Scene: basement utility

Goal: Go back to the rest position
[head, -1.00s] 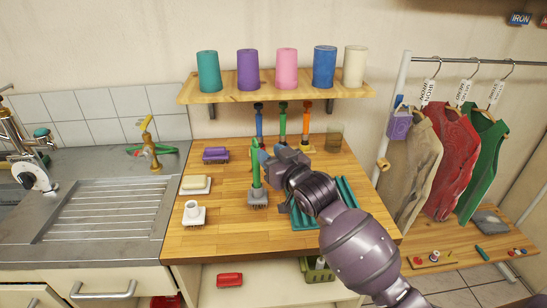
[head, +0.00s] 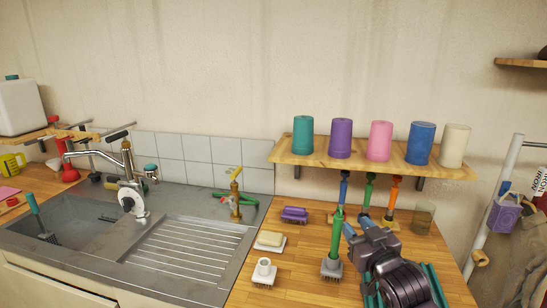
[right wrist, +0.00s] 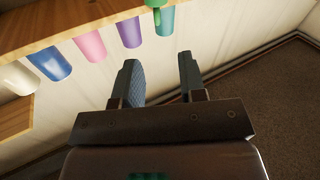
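My right gripper (head: 356,226) is over the wooden worktop at the lower right of the head view, just right of an upright green-handled brush (head: 336,240). In the right wrist view my right gripper (right wrist: 161,82) has its two blue-grey fingers apart with nothing between them. I cannot tell from the head view whether a finger touches the brush handle. The forearm hides part of a teal rack (head: 436,284). My left gripper is not in view.
A wall shelf (head: 283,157) with several coloured cups is above the worktop (head: 310,285). Several upright brushes, a glass (head: 423,220), a purple brush (head: 294,215), a soap dish (head: 269,241) and a white holder (head: 264,270) stand nearby. The sink drainer (head: 185,250) is clear.

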